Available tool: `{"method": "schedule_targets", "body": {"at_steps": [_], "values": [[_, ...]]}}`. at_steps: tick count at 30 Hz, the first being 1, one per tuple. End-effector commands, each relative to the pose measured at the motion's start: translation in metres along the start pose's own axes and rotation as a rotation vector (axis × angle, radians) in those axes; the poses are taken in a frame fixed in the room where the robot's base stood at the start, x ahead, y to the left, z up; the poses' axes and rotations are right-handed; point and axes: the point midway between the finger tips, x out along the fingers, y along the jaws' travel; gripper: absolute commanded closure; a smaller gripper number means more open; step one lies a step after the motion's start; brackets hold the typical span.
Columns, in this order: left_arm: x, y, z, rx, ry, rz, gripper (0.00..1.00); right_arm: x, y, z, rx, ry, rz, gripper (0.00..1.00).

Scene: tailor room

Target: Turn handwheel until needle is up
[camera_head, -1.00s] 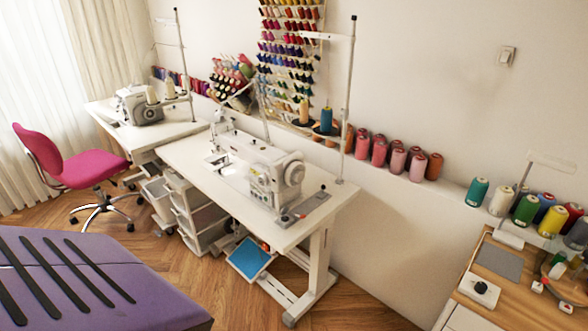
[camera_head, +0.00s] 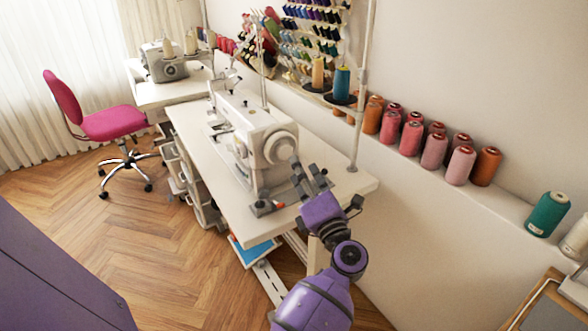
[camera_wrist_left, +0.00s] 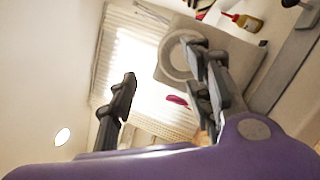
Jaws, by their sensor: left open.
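The white sewing machine (camera_head: 245,130) stands on a white table (camera_head: 240,212). Its round handwheel (camera_head: 279,148) is on the end facing me; it also shows in the left wrist view (camera_wrist_left: 177,60). The needle end is at the machine's far side, and the needle is too small to make out. My left gripper (camera_head: 308,170) is near the handwheel, at its right in the head view. In the left wrist view the gripper (camera_wrist_left: 165,80) has its fingers apart with nothing between them. The handwheel shows beyond the fingers, and contact is not visible. My right gripper is not in view.
A thread stand pole (camera_head: 362,90) rises behind the table's right end. Thread cones (camera_head: 435,145) line the wall ledge. A second machine (camera_head: 165,62) and a pink chair (camera_head: 110,122) stand at the far left. A purple surface (camera_head: 50,270) is at lower left; floor between is clear.

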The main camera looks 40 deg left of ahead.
Motion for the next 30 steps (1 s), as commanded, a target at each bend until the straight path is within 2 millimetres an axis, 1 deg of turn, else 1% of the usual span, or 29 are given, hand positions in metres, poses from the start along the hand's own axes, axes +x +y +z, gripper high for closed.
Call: {"method": "schedule_targets", "body": {"at_steps": [1,3,6,9,11,14,18,22,26,30], "values": [[0.005,-0.009,0.002,-0.085,0.076,-0.020,0.54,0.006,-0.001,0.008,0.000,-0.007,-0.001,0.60],[0.010,-0.015,0.004,-0.176,0.163,-0.046,0.54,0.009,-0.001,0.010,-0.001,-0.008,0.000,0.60],[0.012,-0.020,0.007,-0.259,0.246,-0.074,0.54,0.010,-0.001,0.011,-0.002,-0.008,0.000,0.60],[0.015,-0.023,0.008,-0.296,0.286,-0.089,0.54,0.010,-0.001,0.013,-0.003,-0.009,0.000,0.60],[0.020,-0.024,0.007,-0.303,0.294,-0.091,0.54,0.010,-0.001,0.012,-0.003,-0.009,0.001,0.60],[0.033,-0.024,0.003,-0.304,0.294,-0.089,0.54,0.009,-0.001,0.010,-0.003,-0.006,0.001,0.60],[0.056,-0.027,-0.002,-0.302,0.290,-0.088,0.54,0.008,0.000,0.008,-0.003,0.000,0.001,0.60],[0.074,-0.029,-0.007,-0.302,0.290,-0.089,0.54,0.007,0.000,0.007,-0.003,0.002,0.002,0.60],[0.085,-0.032,-0.011,-0.303,0.291,-0.090,0.54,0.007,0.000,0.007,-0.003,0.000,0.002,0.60],[0.088,-0.033,-0.012,-0.303,0.291,-0.091,0.54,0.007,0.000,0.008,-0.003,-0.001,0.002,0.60]]}}
